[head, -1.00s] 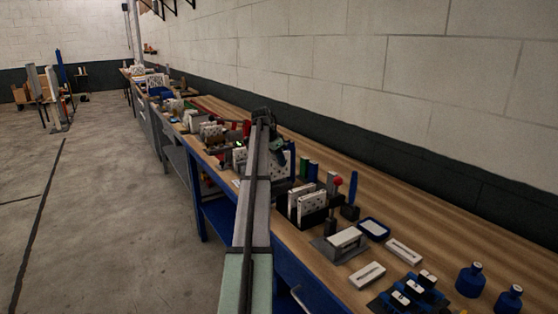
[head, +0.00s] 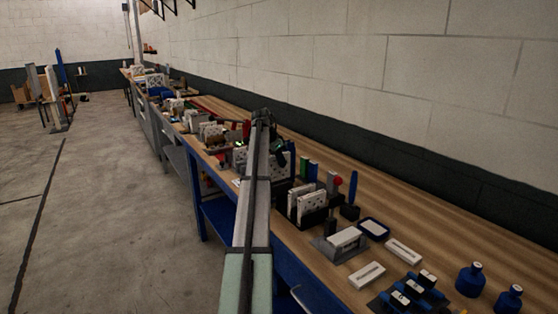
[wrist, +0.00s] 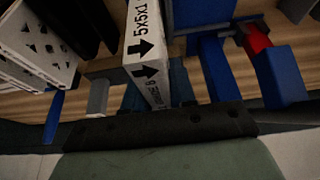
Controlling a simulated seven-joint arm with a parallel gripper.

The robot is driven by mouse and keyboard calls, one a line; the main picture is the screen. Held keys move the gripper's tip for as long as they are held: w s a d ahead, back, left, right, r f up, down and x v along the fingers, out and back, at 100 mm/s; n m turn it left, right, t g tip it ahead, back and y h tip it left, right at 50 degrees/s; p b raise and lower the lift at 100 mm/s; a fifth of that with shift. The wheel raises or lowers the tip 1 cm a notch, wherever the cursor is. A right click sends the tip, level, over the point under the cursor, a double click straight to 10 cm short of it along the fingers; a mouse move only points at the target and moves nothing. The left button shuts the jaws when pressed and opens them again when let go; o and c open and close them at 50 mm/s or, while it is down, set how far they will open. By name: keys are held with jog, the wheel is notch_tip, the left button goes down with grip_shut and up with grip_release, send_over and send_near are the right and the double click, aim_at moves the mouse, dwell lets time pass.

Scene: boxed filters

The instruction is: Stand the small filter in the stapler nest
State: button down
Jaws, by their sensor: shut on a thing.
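The small filter (wrist: 146,50) is a white box with black "5x5x1" print and arrows; in the wrist view it runs from the top edge down to my gripper (wrist: 155,92). My gripper is shut on it, with teal fingers on both sides. In the head view my arm reaches away along the bench, and its far end (head: 265,122) is small and dark; the held filter cannot be made out there. I cannot tell for certain which fixture is the stapler nest. Blue blocks (wrist: 218,70) stand just right of the filter in the wrist view.
A white perforated box (wrist: 35,48) is at the left of the wrist view. A red part (wrist: 256,38) is at the right. In the head view, white filters stand in a black rack (head: 315,217) nearer on the wooden bench (head: 425,222). Blue bottles (head: 470,280) stand at lower right.

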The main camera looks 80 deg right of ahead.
aim_at(281, 178)
jog(key=shift+f, duration=3.25)
dwell(0.5)
jog(key=c, duration=0.8)
grip_release()
jog(key=shift+c, duration=0.2)
jog(key=v, duration=1.4)
jog(key=shift+f, duration=0.1)
